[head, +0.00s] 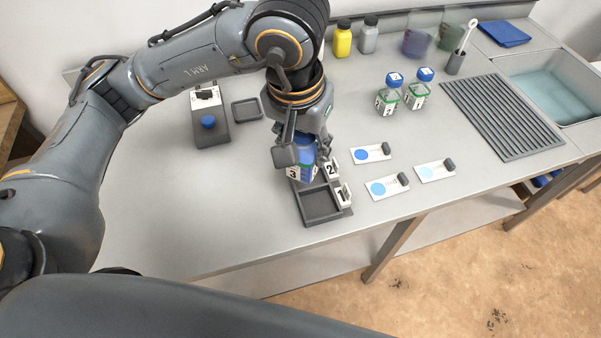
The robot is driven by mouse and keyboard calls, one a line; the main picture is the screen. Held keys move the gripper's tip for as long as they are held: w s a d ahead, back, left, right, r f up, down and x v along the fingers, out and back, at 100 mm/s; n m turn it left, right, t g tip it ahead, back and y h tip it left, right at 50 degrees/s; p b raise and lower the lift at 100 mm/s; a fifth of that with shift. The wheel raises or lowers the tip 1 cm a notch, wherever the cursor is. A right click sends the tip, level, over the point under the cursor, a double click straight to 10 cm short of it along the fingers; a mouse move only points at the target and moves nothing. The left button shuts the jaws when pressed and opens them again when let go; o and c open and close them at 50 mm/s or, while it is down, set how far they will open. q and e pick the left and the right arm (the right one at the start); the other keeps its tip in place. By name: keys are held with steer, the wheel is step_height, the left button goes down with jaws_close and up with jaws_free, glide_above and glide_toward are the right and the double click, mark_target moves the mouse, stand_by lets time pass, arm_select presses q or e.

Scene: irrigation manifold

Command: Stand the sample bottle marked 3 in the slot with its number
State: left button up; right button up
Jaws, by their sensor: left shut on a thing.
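My left gripper (305,154) comes down from above and is shut on a sample bottle (302,172) with a blue body and a white label reading 3. The bottle is upright, at the back part of a dark grey slotted rack (322,220). I cannot tell whether its base is inside a slot or just above it. The rack has white tags marked 1 (342,194) and 2 (331,169) on its right side. The front slot, by tag 1, is empty. A tag for 3 is not visible; the gripper and bottle cover the rack's back end. My right gripper is not in view.
Two blue-capped bottles (388,94) (417,89) stand further back. Three white cards with blue discs (362,155) lie right of the rack. A grey device with a blue knob (209,123) and a small tray (247,110) are at left. A drain grid (503,117) and sink are at right.

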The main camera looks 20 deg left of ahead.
arm_select(q)
steer(key=shift+d+f+m, duration=0.15)
steer(key=shift+m, duration=0.15)
steer(key=w+a+f+p, duration=0.1)
steer(key=w+f+p, duration=0.1)
steer(key=w+f, duration=0.2)
steer(key=w+a+f+p, duration=0.2)
steer(key=w+f, duration=0.2)
steer(key=w+a+f+p, duration=0.2)
steer(key=w+f, duration=0.2)
steer(key=w, duration=0.1)
steer(key=shift+f, duration=0.5)
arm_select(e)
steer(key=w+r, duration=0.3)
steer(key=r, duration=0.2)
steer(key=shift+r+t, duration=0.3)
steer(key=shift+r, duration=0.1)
